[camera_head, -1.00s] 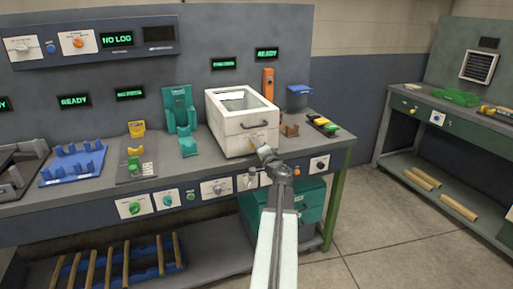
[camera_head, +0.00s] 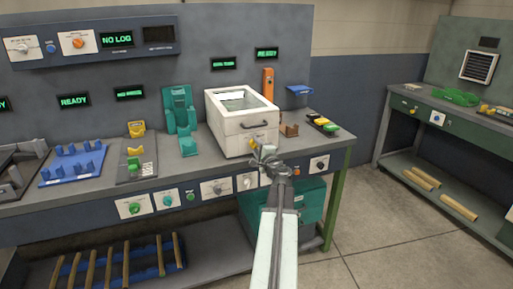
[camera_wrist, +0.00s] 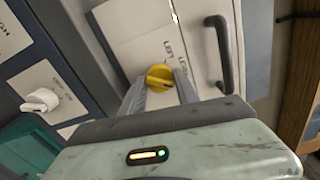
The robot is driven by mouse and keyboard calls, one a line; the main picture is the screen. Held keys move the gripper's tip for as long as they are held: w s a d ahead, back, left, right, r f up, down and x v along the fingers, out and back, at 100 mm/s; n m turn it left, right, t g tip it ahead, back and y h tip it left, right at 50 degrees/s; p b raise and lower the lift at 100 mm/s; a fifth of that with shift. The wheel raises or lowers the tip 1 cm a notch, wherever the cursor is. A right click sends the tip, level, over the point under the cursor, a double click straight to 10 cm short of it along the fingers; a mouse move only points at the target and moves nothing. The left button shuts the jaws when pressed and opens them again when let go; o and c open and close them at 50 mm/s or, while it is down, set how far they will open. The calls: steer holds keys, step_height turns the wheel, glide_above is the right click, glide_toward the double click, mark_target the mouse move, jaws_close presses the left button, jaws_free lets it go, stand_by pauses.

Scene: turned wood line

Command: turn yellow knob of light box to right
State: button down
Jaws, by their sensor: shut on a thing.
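The light box (camera_head: 228,140) is a white box with a glass-like top and a dark handle, standing on the bench. Its handle (camera_wrist: 224,55) also shows in the wrist view. The yellow knob (camera_wrist: 160,74) is on the box's front face, with lettering beside it. My gripper (camera_wrist: 160,85) has its two fingers on either side of the knob, shut on it. In the head view my gripper (camera_head: 261,158) is at the lower front of the box and covers most of the knob.
A white knob (camera_wrist: 40,100) on the bench's front panel is near my gripper. Green holders (camera_head: 180,110) stand left of the box, and small coloured blocks (camera_head: 322,124) lie to its right. A teal cabinet (camera_head: 312,205) stands below.

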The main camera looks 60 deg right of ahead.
steer(key=shift+m, duration=1.7)
steer(key=c, duration=0.9)
jaws_free()
steer(key=v, duration=0.8)
steer(key=shift+d, duration=0.1)
